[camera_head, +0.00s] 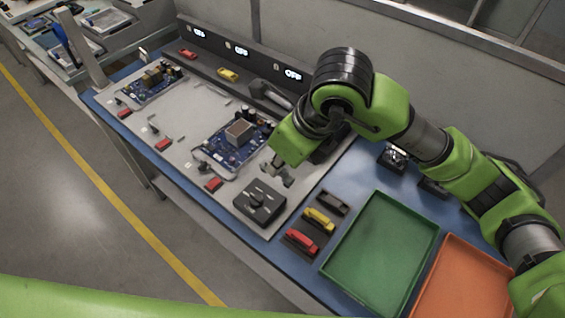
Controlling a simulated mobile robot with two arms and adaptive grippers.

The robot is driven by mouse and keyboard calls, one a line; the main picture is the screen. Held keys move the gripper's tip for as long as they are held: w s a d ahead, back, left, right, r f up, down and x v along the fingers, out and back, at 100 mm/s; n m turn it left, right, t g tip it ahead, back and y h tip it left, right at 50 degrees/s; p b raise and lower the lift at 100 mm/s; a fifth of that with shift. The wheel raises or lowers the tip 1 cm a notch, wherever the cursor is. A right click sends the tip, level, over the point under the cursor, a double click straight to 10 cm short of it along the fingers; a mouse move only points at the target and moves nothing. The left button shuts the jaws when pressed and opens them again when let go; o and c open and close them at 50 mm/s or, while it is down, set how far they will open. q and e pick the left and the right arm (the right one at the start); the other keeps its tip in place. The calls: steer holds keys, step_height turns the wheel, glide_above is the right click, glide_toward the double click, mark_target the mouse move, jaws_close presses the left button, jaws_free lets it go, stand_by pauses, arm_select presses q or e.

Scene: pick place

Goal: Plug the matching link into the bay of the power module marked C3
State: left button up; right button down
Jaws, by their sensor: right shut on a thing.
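My right gripper (280,174) points down over the grey work board, just behind a black box with raised parts on top (260,203). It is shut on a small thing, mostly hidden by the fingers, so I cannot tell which. A red link (301,240) and a yellow link (319,219) lie in dark holders; the holder behind them (333,202) looks dark, its content unclear. The long dark power unit at the back (212,62) has several OFF displays, a red link (188,54) and a yellow link (228,75). The C3 mark is not readable. My left gripper is out of view.
A blue circuit board (236,143) with a heat sink lies left of my right gripper, another (152,82) farther left. A green tray (382,245) and an orange tray (462,285) stand at right. Small red parts (213,184) line the board's front edge.

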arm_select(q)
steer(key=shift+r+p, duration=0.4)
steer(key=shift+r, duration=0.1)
arm_select(e)
steer(key=shift+r, duration=1.4)
